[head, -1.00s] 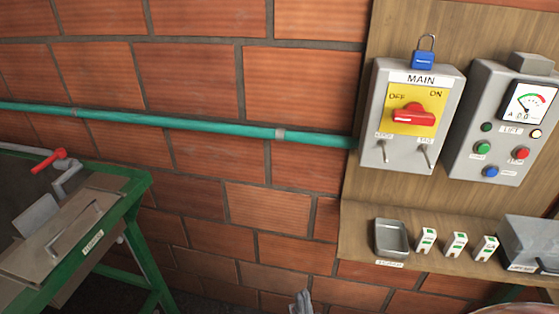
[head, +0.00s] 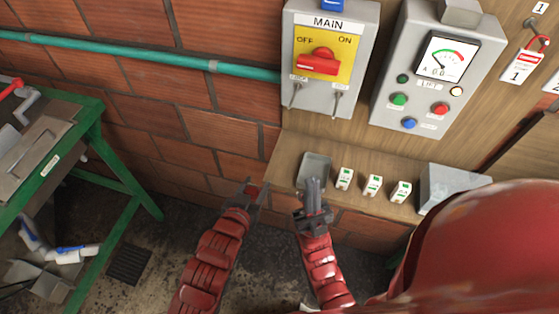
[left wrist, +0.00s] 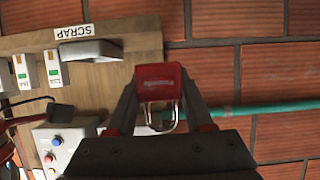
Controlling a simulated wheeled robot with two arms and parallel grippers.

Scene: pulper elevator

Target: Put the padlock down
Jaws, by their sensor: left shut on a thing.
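My left gripper (head: 253,190) is shut on a red padlock (left wrist: 158,82), with the shackle showing between the fingers in the left wrist view. In the head view the padlock (head: 251,188) is small and partly hidden by the fingers. It is held in the air to the left of the wooden shelf (head: 285,165) and the grey metal tray (head: 314,166). In the left wrist view the tray (left wrist: 88,51) has a SCRAP label. My right gripper (head: 313,190) looks shut and empty, just in front of the tray, hiding part of it.
Several small white-and-green blocks (head: 373,185) stand right of the tray, then a grey box (head: 450,187). Above are the MAIN switch box (head: 327,60) with a blue padlock (head: 332,4), and the LIFT panel (head: 436,72). A green bench (head: 75,150) stands left.

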